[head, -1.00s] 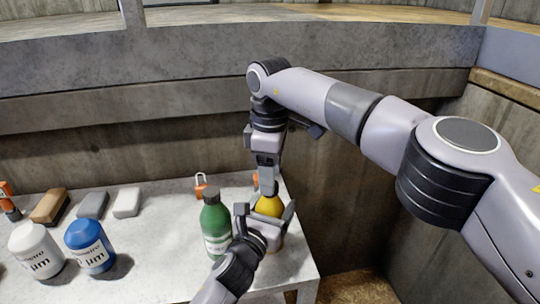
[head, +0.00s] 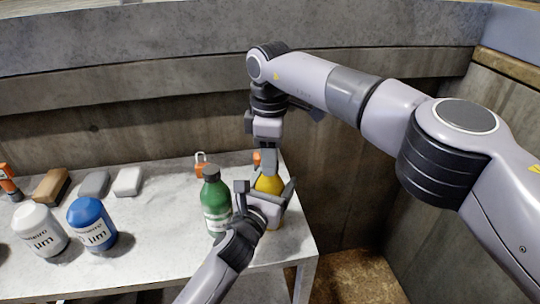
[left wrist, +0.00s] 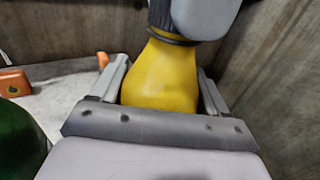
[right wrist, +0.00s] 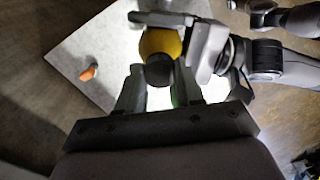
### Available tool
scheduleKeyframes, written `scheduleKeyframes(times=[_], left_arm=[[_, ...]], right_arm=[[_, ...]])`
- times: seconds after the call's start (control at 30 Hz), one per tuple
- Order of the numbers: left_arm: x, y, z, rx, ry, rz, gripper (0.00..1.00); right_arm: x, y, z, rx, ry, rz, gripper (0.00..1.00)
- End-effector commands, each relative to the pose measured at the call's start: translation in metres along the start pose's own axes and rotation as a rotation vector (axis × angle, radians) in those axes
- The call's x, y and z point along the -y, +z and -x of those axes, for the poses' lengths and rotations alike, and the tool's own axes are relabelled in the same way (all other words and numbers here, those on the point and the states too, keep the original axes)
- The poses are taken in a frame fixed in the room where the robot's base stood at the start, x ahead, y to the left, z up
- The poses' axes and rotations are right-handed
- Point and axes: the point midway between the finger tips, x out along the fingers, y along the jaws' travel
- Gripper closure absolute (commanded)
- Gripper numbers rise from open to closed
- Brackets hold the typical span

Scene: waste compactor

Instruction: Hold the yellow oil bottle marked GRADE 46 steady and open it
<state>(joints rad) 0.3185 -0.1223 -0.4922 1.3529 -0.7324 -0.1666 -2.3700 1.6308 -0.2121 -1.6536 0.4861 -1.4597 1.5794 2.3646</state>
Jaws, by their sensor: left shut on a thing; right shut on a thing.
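The yellow oil bottle (head: 270,184) stands upright near the right end of the table; its label is hidden. My left gripper (head: 265,199) is shut around its body, with a finger on each side in the left wrist view (left wrist: 160,88). The bottle's dark ribbed cap (left wrist: 160,15) shows at the top of that view. My right gripper (head: 268,163) points down from above and is shut on the cap, which sits between its fingers in the right wrist view (right wrist: 158,88). The cap appears to be still on the bottle's neck.
A green bottle (head: 215,202) stands close to the left of my left gripper. An orange padlock (head: 201,168) lies behind it. Blue (head: 91,226) and white (head: 40,232) containers and several blocks are farther left. The table (head: 155,235) is clear between. A concrete wall rises behind.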

Motion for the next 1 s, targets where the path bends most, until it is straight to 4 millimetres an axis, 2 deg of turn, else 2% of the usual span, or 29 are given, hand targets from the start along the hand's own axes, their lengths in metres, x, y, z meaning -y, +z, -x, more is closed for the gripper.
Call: scheduleKeyframes(times=[1.0], left_arm=[[0.0000, -0.0024, 0.0005, -0.005, 0.000, 0.000, 1.00]], right_arm=[[0.0006, -0.0009, 0.0009, 0.000, 0.001, 1.632, 1.00]])
